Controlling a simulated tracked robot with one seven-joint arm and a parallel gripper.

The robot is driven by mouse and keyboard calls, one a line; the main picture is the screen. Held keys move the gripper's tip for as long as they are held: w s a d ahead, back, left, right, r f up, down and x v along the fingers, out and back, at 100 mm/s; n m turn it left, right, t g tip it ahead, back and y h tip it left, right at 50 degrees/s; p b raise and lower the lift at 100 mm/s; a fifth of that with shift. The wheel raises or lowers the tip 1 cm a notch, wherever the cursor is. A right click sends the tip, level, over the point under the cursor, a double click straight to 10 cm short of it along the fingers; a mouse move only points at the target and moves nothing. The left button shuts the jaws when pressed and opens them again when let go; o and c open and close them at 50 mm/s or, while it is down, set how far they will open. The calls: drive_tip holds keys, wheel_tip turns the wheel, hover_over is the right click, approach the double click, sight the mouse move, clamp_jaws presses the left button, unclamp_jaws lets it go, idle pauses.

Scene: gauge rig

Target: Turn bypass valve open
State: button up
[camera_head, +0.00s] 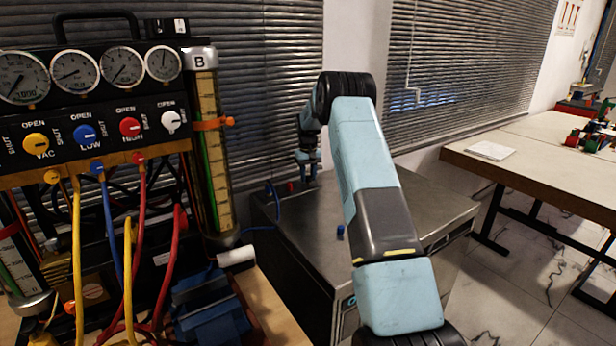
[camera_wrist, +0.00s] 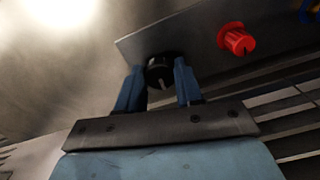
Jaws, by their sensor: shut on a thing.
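A black knob (camera_wrist: 160,72) sits on a grey panel face in the wrist view, with a pale mark on its lower side. The two blue fingers of my gripper (camera_wrist: 160,90) stand on either side of it and are shut on it. No label marking it as the bypass valve is legible. In the head view, my gripper (camera_head: 308,160) is at the far back edge of the dark metal cabinet (camera_head: 330,205), and the black knob cannot be made out there.
A red knob (camera_wrist: 237,39) is right of my gripper, with a blue knob (camera_wrist: 312,12) at the picture's edge. The gauge panel (camera_head: 100,85), coloured hoses (camera_head: 135,240) and tall cylinder B (camera_head: 207,140) stand left of my arm. A wooden table (camera_head: 540,165) is at the right.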

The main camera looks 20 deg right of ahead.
sight(308, 177)
drive_tip(key=shift+w+r+n, duration=0.1)
drive_tip(key=shift+r+n, duration=0.05)
drive_tip(key=shift+n, duration=0.25)
drive_tip(key=o, duration=1)
drive_tip(key=shift+o, duration=0.2)
wheel_tip(308, 177, up, 14)
drive_tip(key=shift+f, duration=0.25)
